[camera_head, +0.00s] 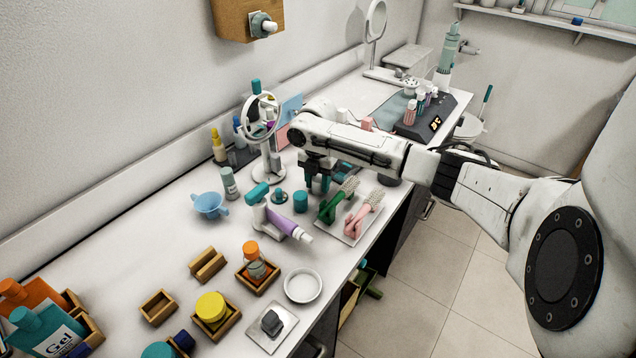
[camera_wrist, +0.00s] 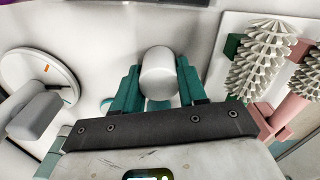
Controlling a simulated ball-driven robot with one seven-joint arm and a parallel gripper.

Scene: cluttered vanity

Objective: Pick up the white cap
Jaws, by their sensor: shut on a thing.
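The white cap (camera_wrist: 158,72) is a rounded white cylinder between the two teal fingers of my gripper (camera_wrist: 157,88) in the wrist view. The fingers are shut on it, one on each side. In the head view my gripper (camera_head: 318,184) points down over the middle of the counter, just behind the tray with the brushes. The cap cannot be made out there. I cannot tell whether it touches the counter.
A white tray (camera_head: 373,229) with green and pink brushes (camera_head: 362,208) lies right of my gripper. A teal jar (camera_head: 300,201) and a purple-and-white hair dryer (camera_head: 286,222) are in front. A round mirror (camera_head: 268,178) stands to the left.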

